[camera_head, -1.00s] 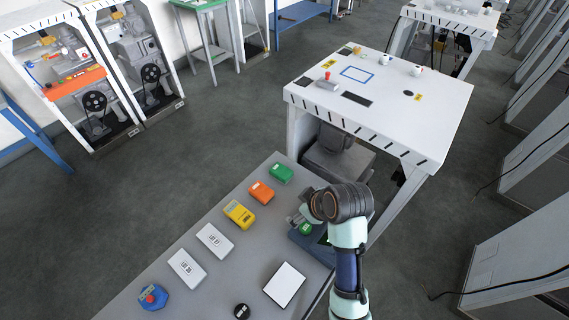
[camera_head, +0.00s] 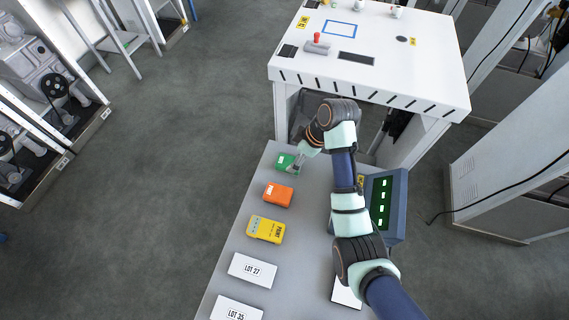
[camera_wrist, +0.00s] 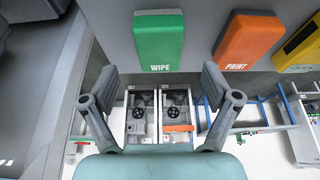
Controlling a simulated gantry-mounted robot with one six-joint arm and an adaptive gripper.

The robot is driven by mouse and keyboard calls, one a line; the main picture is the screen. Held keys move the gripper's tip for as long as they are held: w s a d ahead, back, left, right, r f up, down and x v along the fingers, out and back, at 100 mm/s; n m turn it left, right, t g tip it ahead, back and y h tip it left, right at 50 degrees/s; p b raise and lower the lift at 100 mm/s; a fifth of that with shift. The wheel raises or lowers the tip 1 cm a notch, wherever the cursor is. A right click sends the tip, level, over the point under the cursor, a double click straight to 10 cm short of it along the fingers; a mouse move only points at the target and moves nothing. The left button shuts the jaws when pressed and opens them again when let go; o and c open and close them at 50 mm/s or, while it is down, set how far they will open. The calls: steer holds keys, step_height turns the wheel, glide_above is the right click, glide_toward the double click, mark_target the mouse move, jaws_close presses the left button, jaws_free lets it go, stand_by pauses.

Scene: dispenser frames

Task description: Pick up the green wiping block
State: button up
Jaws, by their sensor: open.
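The green wiping block (camera_head: 285,162) lies at the far end of the grey table, and my gripper partly covers it in the head view. In the wrist view the green block (camera_wrist: 158,40), with the white word WIPE, is centred at the top, ahead of my fingertips. My gripper (camera_wrist: 158,79) is open and empty, with its two fingers spread wider than the block. The fingertips appear short of the block, not around it. In the head view my gripper (camera_head: 297,162) is right beside the block.
An orange block (camera_head: 278,195) is the nearest neighbour, followed by a yellow block (camera_head: 266,229) and white LOT 27 (camera_head: 252,270) and LOT 35 blocks. A blue-framed panel (camera_head: 384,205) stands right of my arm. A white table (camera_head: 372,68) stands beyond the grey one.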

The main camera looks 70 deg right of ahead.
steer(key=b+x, duration=0.1)
steer(key=x, duration=0.4)
steer(key=shift+w+f, duration=0.1)
steer(key=shift+f, duration=0.3)
steer(key=c, duration=1.3)
steer(key=shift+r, duration=0.1)
step_height(320, 180, up, 11)
steer(key=shift+d+r+p, duration=0.1)
steer(key=shift+p, duration=1.05)
step_height(320, 180, up, 9)
steer(key=p, duration=0.8)
glide_above(289, 162)
